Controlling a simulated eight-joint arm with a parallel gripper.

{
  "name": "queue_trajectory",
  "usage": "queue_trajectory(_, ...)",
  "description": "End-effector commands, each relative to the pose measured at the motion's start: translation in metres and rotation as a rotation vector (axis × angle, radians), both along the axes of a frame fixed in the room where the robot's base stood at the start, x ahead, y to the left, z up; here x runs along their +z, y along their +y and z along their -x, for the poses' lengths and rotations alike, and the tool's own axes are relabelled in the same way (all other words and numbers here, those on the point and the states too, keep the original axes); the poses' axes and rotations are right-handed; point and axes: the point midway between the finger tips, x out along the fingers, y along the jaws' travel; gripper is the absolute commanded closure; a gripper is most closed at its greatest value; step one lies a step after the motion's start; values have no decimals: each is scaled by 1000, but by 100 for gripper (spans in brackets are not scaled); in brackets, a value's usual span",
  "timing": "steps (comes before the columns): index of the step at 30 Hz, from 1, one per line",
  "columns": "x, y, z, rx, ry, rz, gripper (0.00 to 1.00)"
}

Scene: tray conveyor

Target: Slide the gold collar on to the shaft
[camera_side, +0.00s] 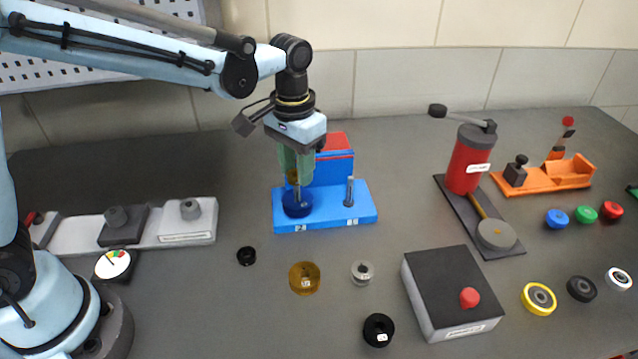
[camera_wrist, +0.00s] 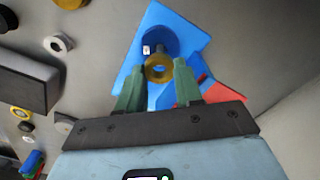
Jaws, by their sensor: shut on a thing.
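My gripper (camera_side: 294,178) has its green fingers shut on a small gold collar (camera_side: 291,176). In the wrist view, the gold collar (camera_wrist: 159,69) sits between the fingertips with its bore visible. The gripper is over the left part of a blue fixture (camera_side: 325,218), above a dark blue round piece (camera_side: 297,207). This piece also shows beyond the collar in the wrist view (camera_wrist: 160,40). A thin silver shaft (camera_side: 349,190) stands upright on the fixture's right part, apart from the collar.
A larger gold ring (camera_side: 304,279), a silver ring (camera_side: 362,272) and black rings (camera_side: 246,256) (camera_side: 378,330) lie in front. A grey box with a red knob (camera_side: 469,298) and a red press (camera_side: 467,160) stand right. A dial gauge (camera_side: 114,264) and grey fixture (camera_side: 188,222) stand left.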

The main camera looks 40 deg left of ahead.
Motion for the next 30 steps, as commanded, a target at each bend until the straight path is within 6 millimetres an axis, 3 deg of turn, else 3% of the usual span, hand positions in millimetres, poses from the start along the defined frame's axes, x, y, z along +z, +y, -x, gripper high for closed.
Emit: queue_trajectory(30, -21, 0, 0, 0, 0, 0, 96)
